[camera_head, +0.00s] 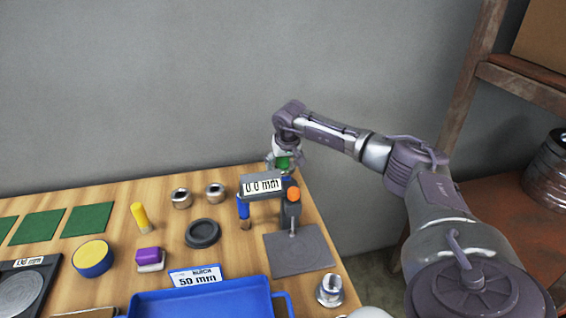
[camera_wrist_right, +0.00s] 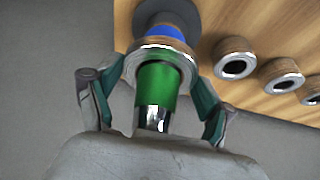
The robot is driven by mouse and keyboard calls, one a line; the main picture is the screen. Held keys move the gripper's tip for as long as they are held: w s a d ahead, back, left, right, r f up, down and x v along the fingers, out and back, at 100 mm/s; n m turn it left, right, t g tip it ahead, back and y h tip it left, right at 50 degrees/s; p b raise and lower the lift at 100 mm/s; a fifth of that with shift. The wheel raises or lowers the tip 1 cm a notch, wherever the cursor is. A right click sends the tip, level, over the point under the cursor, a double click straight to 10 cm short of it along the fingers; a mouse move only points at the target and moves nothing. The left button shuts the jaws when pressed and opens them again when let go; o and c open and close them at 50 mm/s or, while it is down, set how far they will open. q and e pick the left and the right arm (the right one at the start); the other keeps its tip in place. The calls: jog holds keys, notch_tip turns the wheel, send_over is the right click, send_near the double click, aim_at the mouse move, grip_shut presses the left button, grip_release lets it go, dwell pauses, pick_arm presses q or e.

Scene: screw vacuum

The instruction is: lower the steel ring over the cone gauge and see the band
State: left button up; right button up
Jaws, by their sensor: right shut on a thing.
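The cone gauge stands at the back right of the table, with its green part (camera_head: 283,163) and blue part (camera_head: 287,182) partly showing behind a display. In the right wrist view the gauge (camera_wrist_right: 158,88) has a chrome tip, a green band, a blue band and a grey base. The steel ring (camera_wrist_right: 160,52) is around the gauge, near where green meets blue. Green shows on the tip side of the ring, blue on the base side. My right gripper (camera_wrist_right: 155,95) is shut on the ring, one finger at each side. Whether the ring rests on the cone is unclear. My left gripper is out of view.
A blue tray (camera_head: 205,299) lies at the front. The table's right edge is close.

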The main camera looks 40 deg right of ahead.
jog(key=shift+f+b, duration=0.55)
jog(key=shift+f, duration=0.4)
jog(key=o, duration=1.4)
jog(key=v, duration=1.2)
